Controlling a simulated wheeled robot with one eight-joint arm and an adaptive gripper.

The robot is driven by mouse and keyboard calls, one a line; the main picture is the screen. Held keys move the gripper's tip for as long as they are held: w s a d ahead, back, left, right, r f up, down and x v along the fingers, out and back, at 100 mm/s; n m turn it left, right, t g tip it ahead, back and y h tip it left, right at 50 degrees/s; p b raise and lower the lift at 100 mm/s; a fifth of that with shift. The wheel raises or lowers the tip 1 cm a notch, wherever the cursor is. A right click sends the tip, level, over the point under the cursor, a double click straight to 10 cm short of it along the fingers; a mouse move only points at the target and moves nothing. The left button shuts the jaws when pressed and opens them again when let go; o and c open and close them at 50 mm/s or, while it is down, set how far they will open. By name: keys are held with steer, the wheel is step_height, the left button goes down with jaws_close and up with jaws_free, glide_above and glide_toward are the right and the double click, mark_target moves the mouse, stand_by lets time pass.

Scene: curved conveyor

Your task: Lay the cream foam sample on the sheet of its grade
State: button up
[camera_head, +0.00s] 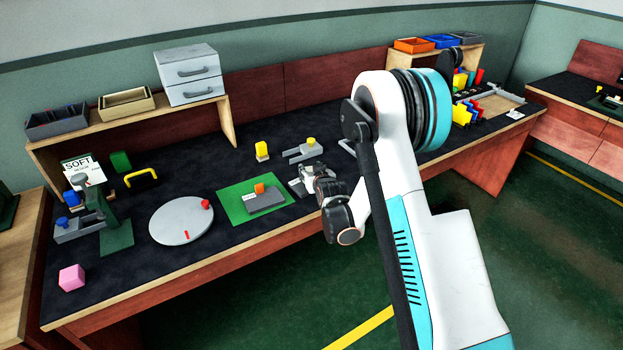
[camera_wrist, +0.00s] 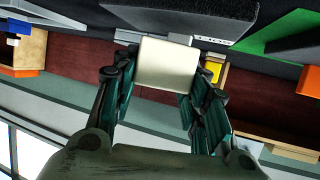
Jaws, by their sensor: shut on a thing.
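My gripper (camera_wrist: 160,80) is shut on the cream foam sample (camera_wrist: 168,64), a pale block held between its two fingers in the wrist view. A white sheet or card (camera_head: 84,172) reading "SOFT" stands at the left of the bench, partly hidden by a green stand with a grey top. Its smaller lettering is too small to read. I cannot make out other grade sheets.
The green mat (camera_head: 232,211) bears a grey block with an orange piece. A round grey disc (camera_head: 180,222) with red marks, a pink cube (camera_head: 72,278), a yellow handle (camera_head: 141,177) and a yellow-topped piece (camera_head: 262,151) stand on the bench. Bare bench lies around the disc.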

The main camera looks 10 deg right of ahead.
step_height(320, 180, down, 2)
steer(key=shift+r, duration=0.1)
steer(key=o, duration=0.8)
steer(key=shift+c, duration=0.2)
